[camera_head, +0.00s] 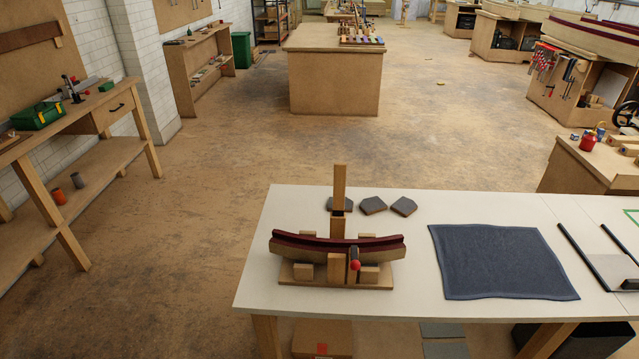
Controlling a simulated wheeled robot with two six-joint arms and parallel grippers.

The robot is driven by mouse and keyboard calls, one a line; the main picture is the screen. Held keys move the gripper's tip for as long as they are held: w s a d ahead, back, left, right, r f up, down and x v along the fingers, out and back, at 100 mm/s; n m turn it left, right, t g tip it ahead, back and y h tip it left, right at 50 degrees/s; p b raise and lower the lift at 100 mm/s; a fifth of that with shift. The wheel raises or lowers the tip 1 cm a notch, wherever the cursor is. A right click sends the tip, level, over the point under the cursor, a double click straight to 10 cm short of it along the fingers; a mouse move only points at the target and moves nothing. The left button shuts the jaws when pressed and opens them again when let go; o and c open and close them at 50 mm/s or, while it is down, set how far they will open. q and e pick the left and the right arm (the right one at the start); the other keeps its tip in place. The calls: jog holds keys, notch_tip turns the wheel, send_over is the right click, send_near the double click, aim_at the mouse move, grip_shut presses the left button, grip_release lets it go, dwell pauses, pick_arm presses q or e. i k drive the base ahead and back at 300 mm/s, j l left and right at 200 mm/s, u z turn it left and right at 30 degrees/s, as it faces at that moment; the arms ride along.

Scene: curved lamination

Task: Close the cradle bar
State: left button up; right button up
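The wooden cradle (302,271) stands near the left end of the white table. A curved dark red strip (300,241) lies across it, its ends bent upward. The wooden cradle bar (339,188) stands upright behind the strip, pointing up, not lying across it. A dark fitting with a red knob (355,265) sits at the front of the cradle. The base of the bar is partly hidden behind the strip. Neither of my grippers shows in this view.
Three grey pads (373,205) lie behind the cradle. A dark blue cloth (500,262) lies flat to its right, and a tray with dark side rails (606,268) is at the far right. The table (262,290) is bare left of the cradle.

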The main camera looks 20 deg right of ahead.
aim_at(339, 169)
jog(key=i+j+u, duration=0.1)
jog(key=u, duration=1.3)
jog(key=i+j, duration=0.1)
jog(key=i, duration=1)
jog(key=i+j+z, duration=0.1)
jog(key=i, duration=0.45)
jog(key=i+l+z, duration=0.2)
jog(key=i+z, duration=0.25)
jog(key=i+l+z, duration=0.1)
jog(key=i+z, duration=0.15)
jog(key=z, duration=0.15)
jog(key=i+z, duration=0.45)
jog(key=i+j+z, duration=0.2)
jog(key=z, duration=0.2)
jog(key=i+z, duration=0.15)
jog(key=i, duration=0.7)
jog(key=i+j+z, duration=0.15)
jog(key=i, duration=0.7)
jog(key=i+z, duration=0.1)
jog(key=z, duration=3.35)
